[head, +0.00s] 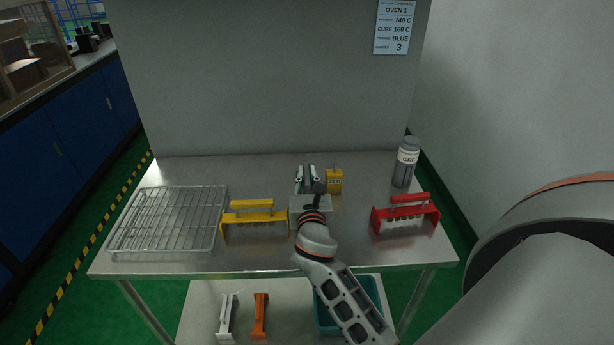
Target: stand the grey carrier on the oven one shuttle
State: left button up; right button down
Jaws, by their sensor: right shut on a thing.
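My right gripper (308,179) reaches away from me over the middle of the table. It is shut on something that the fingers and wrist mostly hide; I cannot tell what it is. No grey carrier shows clearly. A yellow carrier (254,218) with a top handle stands left of my right wrist. A red carrier (406,213) of the same shape stands at the right. A wire rack (168,220) lies at the left of the table. I cannot tell whether it is the oven one shuttle. My left gripper is not in view.
A small yellow block (334,181) stands just right of the gripper. A grey labelled bottle (405,163) stands at the back right. Below are a white piece (227,316), an orange piece (260,315) and a teal bin (322,318). An OVEN 1 sign (396,27) hangs behind.

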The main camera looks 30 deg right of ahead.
jog(key=shift+f, duration=0.15)
jog(key=c, duration=2)
grip_release()
jog(key=shift+c, duration=0.2)
